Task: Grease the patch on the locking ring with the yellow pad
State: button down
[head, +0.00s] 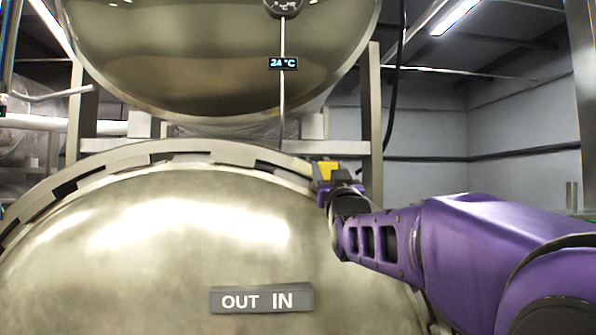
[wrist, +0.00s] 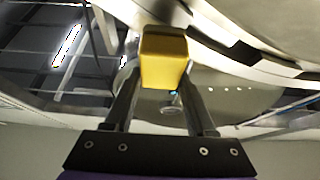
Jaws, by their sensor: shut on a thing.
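The yellow pad (wrist: 164,60) is held between the two fingers of my gripper (wrist: 163,88), which is shut on it. In the head view the pad (head: 327,170) shows as a small yellow block at the upper right part of the locking ring (head: 175,149). My gripper (head: 332,185) is beside the ring's rim there. In the wrist view the pad's far end is close to the ring (wrist: 228,57); I cannot tell whether they touch. The patch on the ring cannot be made out in either view.
A domed door (head: 170,250) with an OUT IN sign (head: 262,299) fills the lower left. A second vessel (head: 210,60) is above, with a 24 °C display (head: 283,63). A steel upright (head: 371,120) stands behind my gripper. Free room lies to the right.

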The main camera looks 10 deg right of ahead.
jog(key=shift+w, duration=1)
jog(key=a+r+p, duration=0.1)
jog(key=a+r, duration=0.2)
jog(key=a, duration=0.4)
jog(key=shift+r, duration=0.2)
dwell(0.5)
